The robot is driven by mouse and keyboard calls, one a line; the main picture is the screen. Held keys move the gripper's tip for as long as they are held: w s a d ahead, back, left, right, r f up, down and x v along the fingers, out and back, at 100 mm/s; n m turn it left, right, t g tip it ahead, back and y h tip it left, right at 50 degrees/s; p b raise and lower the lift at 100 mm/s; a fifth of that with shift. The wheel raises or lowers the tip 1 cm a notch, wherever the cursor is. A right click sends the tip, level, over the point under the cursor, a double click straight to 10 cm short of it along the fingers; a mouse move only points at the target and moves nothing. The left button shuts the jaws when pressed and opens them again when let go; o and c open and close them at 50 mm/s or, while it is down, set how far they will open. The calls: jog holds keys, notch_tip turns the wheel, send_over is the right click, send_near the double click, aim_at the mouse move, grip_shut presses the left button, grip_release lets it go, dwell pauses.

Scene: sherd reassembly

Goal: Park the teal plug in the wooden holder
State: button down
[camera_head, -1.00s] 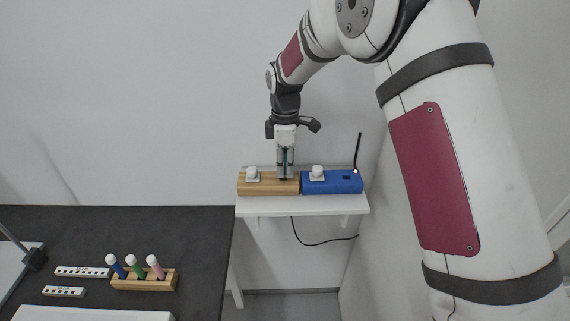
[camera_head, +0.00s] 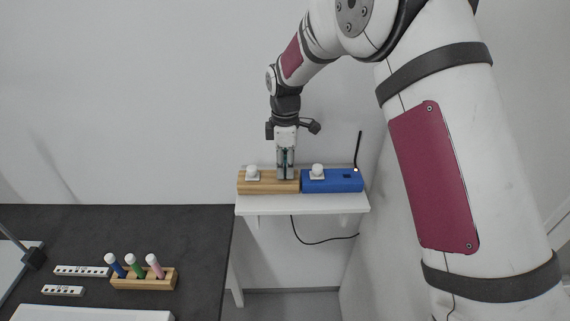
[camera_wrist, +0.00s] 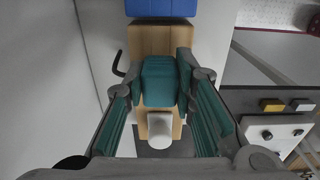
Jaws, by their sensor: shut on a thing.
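The wooden holder (camera_head: 256,188) sits on a white wall shelf. It also shows in the wrist view (camera_wrist: 150,40), running below my gripper. The teal plug (camera_wrist: 159,80) is a blocky teal piece between my fingers, over the holder. My gripper (camera_head: 286,177) points straight down at the right end of the holder and is shut on the plug. In the wrist view my gripper (camera_wrist: 160,85) has a finger against each side of it. The plug's underside is hidden, so I cannot tell how deep it sits in the holder.
A white plug (camera_head: 252,173) stands in the holder's left part. A blue box (camera_head: 338,184) with another white plug (camera_head: 317,172) and a black antenna adjoins the holder on the right. A dark table (camera_head: 190,235) with a small wooden rack (camera_head: 145,282) of tubes is lower left.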

jog(key=shift+f, duration=0.5)
dwell(0.3)
jog(key=c, duration=0.8)
grip_release()
jog(key=shift+c, duration=0.2)
jog(key=shift+r, duration=0.2)
jog(key=shift+r, duration=3.85)
